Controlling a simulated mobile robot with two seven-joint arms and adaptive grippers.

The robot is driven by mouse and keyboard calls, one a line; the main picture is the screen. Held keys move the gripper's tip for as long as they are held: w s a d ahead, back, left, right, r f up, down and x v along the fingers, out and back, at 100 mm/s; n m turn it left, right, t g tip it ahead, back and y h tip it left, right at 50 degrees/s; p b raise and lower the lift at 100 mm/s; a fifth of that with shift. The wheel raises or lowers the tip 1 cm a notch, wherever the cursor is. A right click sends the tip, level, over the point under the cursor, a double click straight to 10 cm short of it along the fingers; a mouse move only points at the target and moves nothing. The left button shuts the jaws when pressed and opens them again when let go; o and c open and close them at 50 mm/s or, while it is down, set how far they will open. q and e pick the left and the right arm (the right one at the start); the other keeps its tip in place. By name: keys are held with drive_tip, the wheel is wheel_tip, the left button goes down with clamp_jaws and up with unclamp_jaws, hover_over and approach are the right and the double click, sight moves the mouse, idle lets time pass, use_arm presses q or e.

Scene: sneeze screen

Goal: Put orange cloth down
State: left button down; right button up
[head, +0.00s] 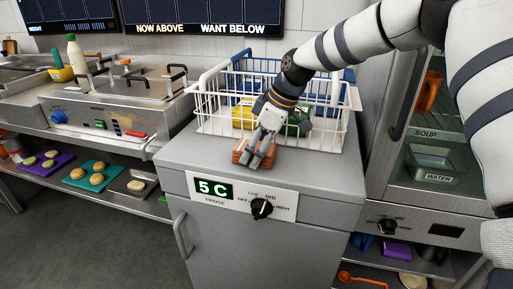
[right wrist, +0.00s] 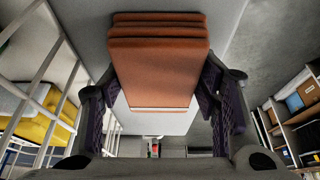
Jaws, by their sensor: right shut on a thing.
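The folded orange cloth (head: 241,152) is at the top of the grey fridge cabinet (head: 192,152), near its front edge and in front of the white wire basket. My right gripper (head: 257,156) is shut on it from above. In the right wrist view the orange cloth (right wrist: 158,60) sits between the two fingers (right wrist: 160,98), its folded layers at the top of the picture. I cannot tell whether the cloth touches the cabinet top. My left gripper is not in view.
The white wire basket (head: 215,121) with yellow and green things stands right behind the cloth. A knob (head: 262,208) is on the cabinet front. Fryers (head: 110,105) stand to the left, a glass-fronted cabinet (head: 432,150) to the right. The cabinet top left of the cloth is bare.

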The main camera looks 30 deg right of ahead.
drive_tip(key=shift+s+f, duration=0.2)
drive_tip(key=shift+f, duration=0.4)
drive_tip(key=o, duration=1)
drive_tip(key=shift+f, duration=0.2)
drive_tip(key=shift+w, duration=0.1)
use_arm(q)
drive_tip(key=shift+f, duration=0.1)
use_arm(e)
drive_tip(key=shift+r, duration=0.1)
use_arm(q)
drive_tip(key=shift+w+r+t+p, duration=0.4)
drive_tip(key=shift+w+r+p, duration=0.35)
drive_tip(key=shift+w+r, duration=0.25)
use_arm(e)
drive_tip(key=v, duration=1.3)
drive_tip(key=shift+w+r, duration=0.3)
drive_tip(key=shift+r, duration=0.05)
